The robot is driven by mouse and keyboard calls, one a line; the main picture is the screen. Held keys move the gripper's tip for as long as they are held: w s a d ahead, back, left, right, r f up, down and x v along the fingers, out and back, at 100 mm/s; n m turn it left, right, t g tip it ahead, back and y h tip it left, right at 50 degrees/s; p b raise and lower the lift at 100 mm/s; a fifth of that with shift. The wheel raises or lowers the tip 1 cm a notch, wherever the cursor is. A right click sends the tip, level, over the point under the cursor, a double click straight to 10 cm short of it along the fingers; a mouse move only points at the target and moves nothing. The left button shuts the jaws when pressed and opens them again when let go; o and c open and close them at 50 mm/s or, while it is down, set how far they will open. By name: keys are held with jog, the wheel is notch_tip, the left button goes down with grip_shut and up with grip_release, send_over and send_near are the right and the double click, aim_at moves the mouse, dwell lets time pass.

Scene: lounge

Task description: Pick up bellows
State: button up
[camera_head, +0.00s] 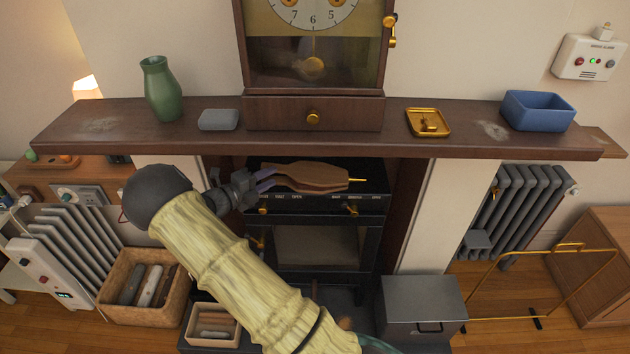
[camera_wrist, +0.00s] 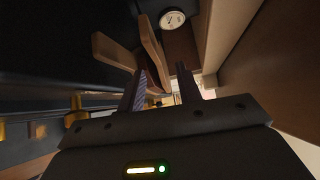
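The wooden bellows (camera_head: 312,177) lie on top of the dark stove, under the mantel shelf, with their brass nozzle pointing right. My gripper (camera_head: 264,181) is at their left, handle end and overlaps it in the head view. In the wrist view, two tan wooden boards (camera_wrist: 151,45) that look like the bellows' handles stand just beyond my gripper (camera_wrist: 164,78). The fingers are apart. One board reaches down toward the space between them, close to the left finger. Whether a finger touches it, I cannot tell.
The mantel shelf (camera_head: 215,138) overhangs the stove (camera_head: 318,245) closely above my gripper. It bears a green vase (camera_head: 161,90), a grey block (camera_head: 219,120), a clock (camera_head: 313,60), a brass tray (camera_head: 442,130) and a blue box (camera_head: 538,111). A dark metal box (camera_head: 422,305) stands below right.

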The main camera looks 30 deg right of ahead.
aim_at(280, 171)
jog(key=shift+w+p+x, duration=0.2)
jog(key=shift+p+x, duration=0.1)
jog(key=shift+x, duration=2.3)
jog(key=shift+a+f, duration=0.1)
jog(key=shift+f, duration=0.05)
grip_shut()
